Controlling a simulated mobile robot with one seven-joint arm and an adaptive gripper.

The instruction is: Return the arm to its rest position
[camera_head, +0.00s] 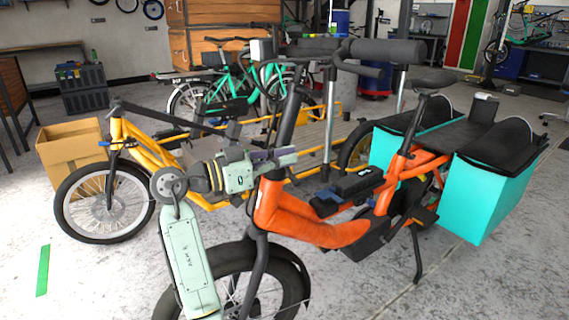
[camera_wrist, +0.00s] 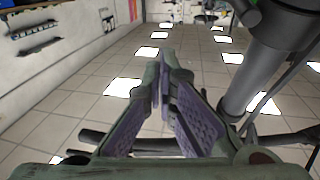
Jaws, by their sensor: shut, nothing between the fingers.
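My gripper (camera_head: 285,158) is at the end of my pale green arm, in front of the orange cargo bike (camera_head: 310,222) in the head view. It lies about level, pointing right, close to the bike's front frame tube; whether it touches the tube cannot be told. In the wrist view my gripper (camera_wrist: 163,65) has its purple-padded fingers together at the tips, with nothing seen between them. My forearm (camera_head: 190,262) slopes down in front of the bike's front wheel. A thick grey tube (camera_wrist: 265,75) stands close to the right of the fingers in the wrist view.
A yellow cargo bike (camera_head: 122,135) stands behind on the left, beside a cardboard box (camera_head: 70,155). Turquoise panniers (camera_head: 485,195) hang at the orange bike's rear. A green bike (camera_head: 235,88) is farther back. The floor at the front left (camera_head: 90,285) is clear except for a green strip.

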